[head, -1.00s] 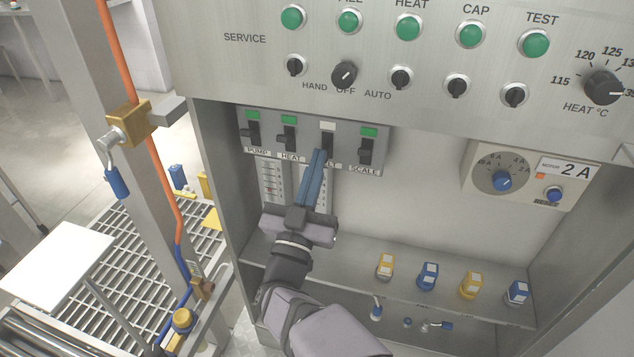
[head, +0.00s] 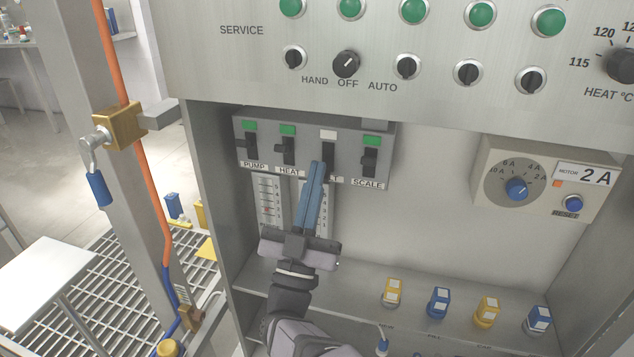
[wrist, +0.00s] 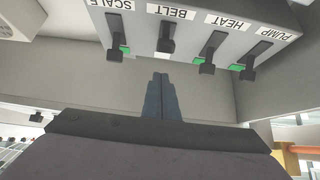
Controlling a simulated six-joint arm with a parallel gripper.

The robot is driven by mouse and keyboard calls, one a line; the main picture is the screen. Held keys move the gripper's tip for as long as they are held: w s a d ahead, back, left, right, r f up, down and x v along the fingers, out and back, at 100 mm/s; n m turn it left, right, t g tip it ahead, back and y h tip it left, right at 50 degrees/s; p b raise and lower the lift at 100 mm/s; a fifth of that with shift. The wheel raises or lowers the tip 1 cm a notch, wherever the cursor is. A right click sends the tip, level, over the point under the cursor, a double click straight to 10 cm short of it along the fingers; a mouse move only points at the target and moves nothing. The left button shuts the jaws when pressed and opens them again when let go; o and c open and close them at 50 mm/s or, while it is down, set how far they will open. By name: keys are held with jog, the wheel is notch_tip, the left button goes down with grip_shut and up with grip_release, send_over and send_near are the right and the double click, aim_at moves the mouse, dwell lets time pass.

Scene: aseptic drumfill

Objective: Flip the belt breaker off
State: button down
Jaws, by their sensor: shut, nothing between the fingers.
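The belt breaker (head: 328,147) is the third of the row on the grey breaker panel (head: 384,134), between the heat and scale breakers. Its indicator window is white, while the others show green. In the wrist view, where the panel appears upside down, the belt lever (wrist: 167,40) sits closer to its label than the neighbouring levers do, so it looks down. My gripper (head: 316,166) is shut and empty, its blue-grey fingers in front of the BELT label, partly hiding it. In the wrist view the fingertips (wrist: 161,77) show apart from the lever, with a gap.
The pump breaker (head: 251,145), heat breaker (head: 288,150) and scale breaker (head: 370,160) stand close beside it. A motor dial box (head: 545,178) is on the right. Several yellow and blue connectors stand on the shelf (head: 360,284) below.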

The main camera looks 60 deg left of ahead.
jog(key=v, duration=0.9)
jog(key=shift+s+d, duration=0.25)
jog(key=shift+w, duration=0.1)
